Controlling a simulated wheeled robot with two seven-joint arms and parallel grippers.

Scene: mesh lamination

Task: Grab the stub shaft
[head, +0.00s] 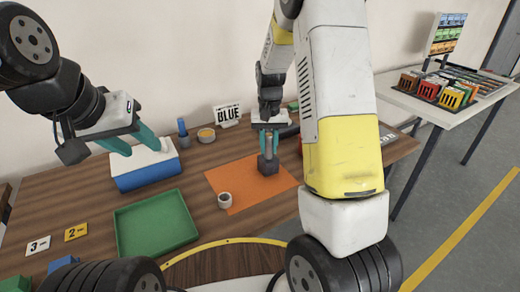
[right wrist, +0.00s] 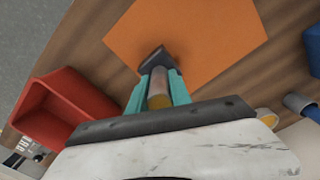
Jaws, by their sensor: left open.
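A grey and brass-coloured cylinder, which looks like the stub shaft (right wrist: 160,90), is between the teal fingers of my right gripper (right wrist: 158,85) in the right wrist view. The fingers lie against both its sides. A dark block (right wrist: 156,60) is at its far end; it also shows in the head view (head: 268,164) over the orange mat (head: 235,195). In the head view my right gripper (head: 268,138) points down above the mat, its fingers partly hiding the shaft. My left gripper (head: 140,148) is open and empty, above the blue box with a white top (head: 148,178).
A green tray (head: 155,228) lies at the front left of the wooden table. A small pale ring (head: 224,200) is on the mat's left edge.

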